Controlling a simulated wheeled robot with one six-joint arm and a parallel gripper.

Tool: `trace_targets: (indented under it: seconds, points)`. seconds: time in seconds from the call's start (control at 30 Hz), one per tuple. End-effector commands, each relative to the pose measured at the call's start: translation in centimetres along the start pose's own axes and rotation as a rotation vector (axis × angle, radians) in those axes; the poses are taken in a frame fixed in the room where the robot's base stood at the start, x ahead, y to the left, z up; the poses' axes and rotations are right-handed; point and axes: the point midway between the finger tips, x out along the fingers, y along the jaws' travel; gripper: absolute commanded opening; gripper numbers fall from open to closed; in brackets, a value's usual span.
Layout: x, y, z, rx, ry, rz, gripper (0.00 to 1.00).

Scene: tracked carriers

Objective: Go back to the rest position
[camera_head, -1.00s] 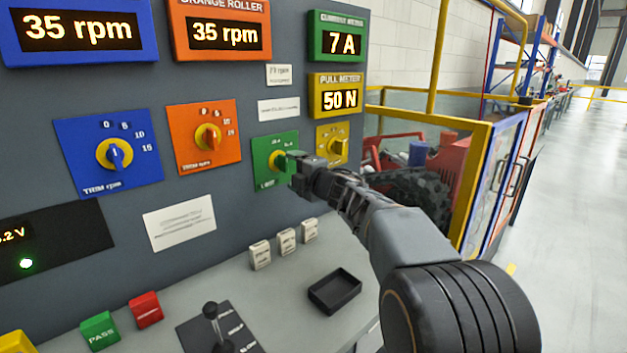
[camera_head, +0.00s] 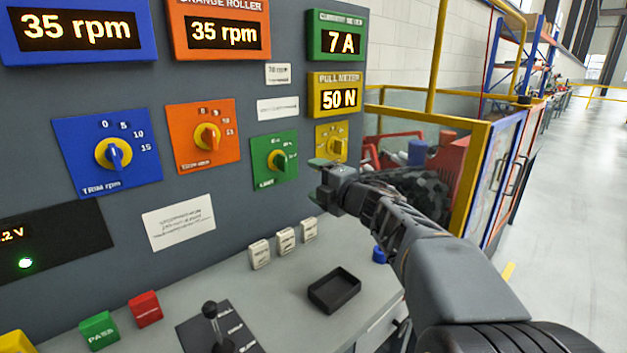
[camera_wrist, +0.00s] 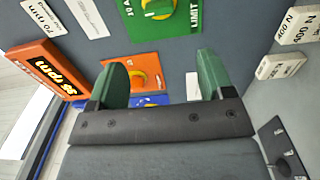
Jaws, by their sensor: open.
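My gripper (camera_head: 318,178) is in front of the grey panel, to the right of and a little below the green knob plate (camera_head: 285,172). It is apart from the panel and empty. In the wrist view my gripper (camera_wrist: 160,85) shows two green fingers spread wide with nothing between them. The green knob (camera_head: 276,160) is fully in sight in the head view. In the wrist view the green plate (camera_wrist: 190,22) is at the top, and the orange knob plate (camera_wrist: 150,62) shows beyond the fingers.
A black tray (camera_head: 335,291), several white labelled blocks (camera_head: 285,241), a black lever (camera_head: 211,312) and a blue round object (camera_head: 379,254) are on the desk. A yellow-framed fence (camera_head: 470,190) stands right of the panel. Open floor (camera_head: 570,220) lies beyond.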

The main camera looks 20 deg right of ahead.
Motion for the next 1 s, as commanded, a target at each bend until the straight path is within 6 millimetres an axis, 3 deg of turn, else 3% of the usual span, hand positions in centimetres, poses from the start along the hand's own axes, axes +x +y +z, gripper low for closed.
trace_targets:
  seconds: [0.23,0.37,0.5,0.63,0.77,0.87,1.0]
  points:
    - [0.0,-0.2,0.6,0.023,-0.031,-0.010,0.74]
    - [-0.3,-1.2,3.2,0.130,-0.186,-0.031,0.74]
    - [-2.6,-4.4,7.1,0.383,-0.483,-0.069,0.74]
    - [-6.2,-7.0,8.0,0.667,-0.761,-0.124,0.74]
    - [-10.2,-9.8,5.8,0.961,-1.009,-0.220,0.74]
    - [-13.4,-11.5,2.0,1.183,-1.172,-0.336,0.74]
    - [-17.4,-12.1,-5.0,1.441,-1.329,-0.539,0.74]
